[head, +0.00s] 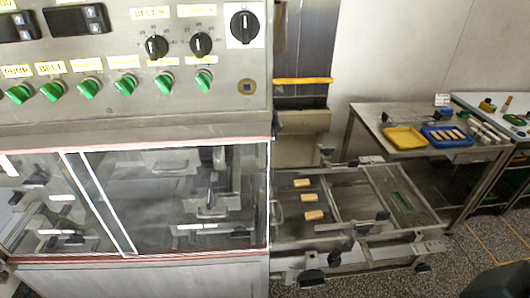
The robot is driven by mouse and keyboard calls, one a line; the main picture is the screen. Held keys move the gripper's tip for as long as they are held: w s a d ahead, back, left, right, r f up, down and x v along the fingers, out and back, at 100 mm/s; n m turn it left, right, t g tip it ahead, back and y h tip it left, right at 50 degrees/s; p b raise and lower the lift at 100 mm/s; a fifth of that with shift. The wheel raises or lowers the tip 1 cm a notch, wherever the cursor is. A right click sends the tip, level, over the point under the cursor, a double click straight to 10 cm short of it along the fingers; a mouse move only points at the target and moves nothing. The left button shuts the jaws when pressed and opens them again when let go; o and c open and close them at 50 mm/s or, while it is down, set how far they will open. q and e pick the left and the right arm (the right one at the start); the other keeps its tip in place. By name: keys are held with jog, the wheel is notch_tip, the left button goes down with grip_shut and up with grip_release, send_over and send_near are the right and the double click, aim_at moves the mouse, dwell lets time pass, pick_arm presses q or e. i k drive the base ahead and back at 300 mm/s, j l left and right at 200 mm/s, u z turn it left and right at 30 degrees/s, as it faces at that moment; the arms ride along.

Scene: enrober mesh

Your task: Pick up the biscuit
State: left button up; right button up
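Three tan, oblong biscuits lie in a loose row on the mesh conveyor just right of the enrober's clear cover. The far biscuit (302,183) is the smallest in view, the middle biscuit (308,197) lies below it, and the near biscuit (313,215) is closest to me. They lie apart from each other. More pale bars like biscuits lie in a blue tray (432,145) on the steel table at the right. Neither of my grippers shows, and nothing touches the biscuits on the mesh.
The enrober's control panel (120,110), with green knobs and black dials, fills the upper left above the clear cover (200,160). The conveyor frame (370,225) has rails and black knobs. A yellow tray (404,139) stands on the steel table (369,117).

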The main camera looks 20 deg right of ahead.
aim_at(312, 215)
jog(key=k+z, duration=0.1)
jog(key=z, duration=0.85)
